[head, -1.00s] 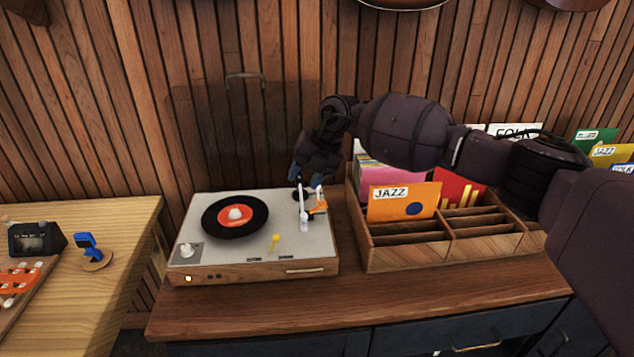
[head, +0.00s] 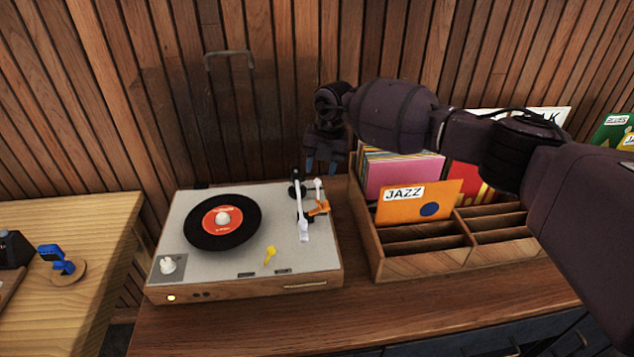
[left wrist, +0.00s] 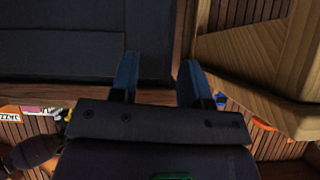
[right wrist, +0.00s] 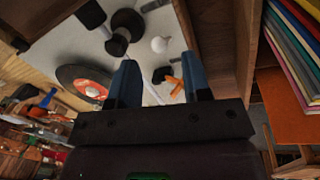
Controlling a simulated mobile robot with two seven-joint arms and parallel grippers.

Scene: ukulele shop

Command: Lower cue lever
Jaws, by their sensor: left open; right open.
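The turntable (head: 175,230) stands on the wooden counter with a black record with an orange-red label (head: 222,219) on its platter. The white tonearm (head: 301,215) lies along the right side, clear of the record. A small orange lever (head: 319,208) sticks out beside the tonearm; it also shows in the right wrist view (right wrist: 174,84). A yellow lever (head: 269,256) is near the front edge. My right gripper (head: 321,166) is open and empty, pointing down above the turntable's back right corner. My left gripper (left wrist: 158,72) is open and empty, away from the turntable.
A wooden record crate (head: 420,265) with several sleeves stands close to the turntable's right, beneath my right arm. The slatted wall (head: 80,100) is close behind. A light wooden table (head: 85,215) is at the left. The counter front (head: 240,325) is clear.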

